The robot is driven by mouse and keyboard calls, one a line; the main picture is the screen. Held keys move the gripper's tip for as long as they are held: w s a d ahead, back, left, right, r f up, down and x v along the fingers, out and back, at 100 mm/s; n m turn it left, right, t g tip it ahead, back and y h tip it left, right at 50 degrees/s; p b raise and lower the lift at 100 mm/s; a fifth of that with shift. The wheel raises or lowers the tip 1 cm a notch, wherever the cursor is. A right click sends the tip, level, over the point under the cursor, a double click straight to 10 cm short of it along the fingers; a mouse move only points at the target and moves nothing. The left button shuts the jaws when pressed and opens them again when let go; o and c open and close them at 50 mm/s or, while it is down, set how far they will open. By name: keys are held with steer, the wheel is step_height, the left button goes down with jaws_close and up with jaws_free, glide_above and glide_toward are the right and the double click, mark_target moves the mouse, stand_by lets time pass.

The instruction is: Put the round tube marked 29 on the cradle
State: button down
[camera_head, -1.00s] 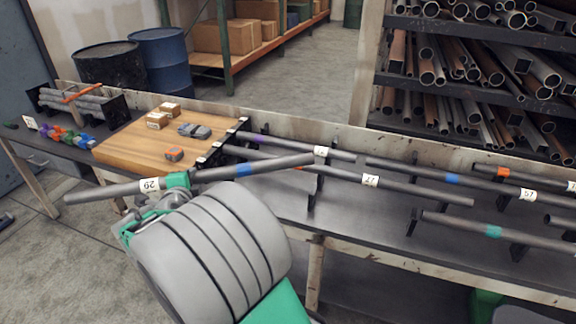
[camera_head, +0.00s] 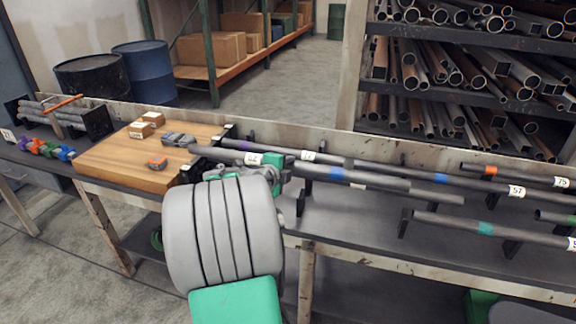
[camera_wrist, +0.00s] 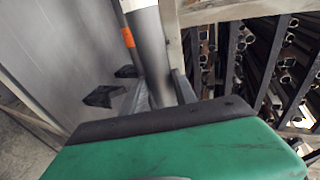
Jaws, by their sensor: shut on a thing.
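The round tube marked 29 (camera_head: 300,168) is grey with a white label and a blue band. My gripper (camera_head: 273,165) is shut around it between the label and the band. The tube lies nearly level across the picture above the bench, left end near the wooden board. In the wrist view the tube (camera_wrist: 150,45) runs away between the two fingers (camera_wrist: 160,90). Black supports stand at the board's right edge (camera_head: 192,172) and along the bench (camera_head: 305,190). I cannot tell for sure which is the cradle, or whether the tube touches any support.
Other tubes with coloured bands lie on supports close behind and to the right, such as one marked 57 (camera_head: 480,187). The wooden board (camera_head: 115,165) holds small boxes and tools. A black rack of pipes (camera_head: 98,122) stands far left. Pipe shelves (camera_head: 470,80) stand behind.

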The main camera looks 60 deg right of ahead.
step_height(320, 180, down, 8)
steer(key=b, duration=0.6)
steer(key=shift+f+b, duration=0.25)
steer(key=shift+b, duration=0.05)
steer(key=shift+s+a+b, duration=0.1)
steer(key=shift+a+b, duration=0.1)
steer(key=shift+b, duration=0.35)
steer(key=shift+f+b, duration=0.35)
steer(key=shift+b, duration=0.35)
stand_by(0.6)
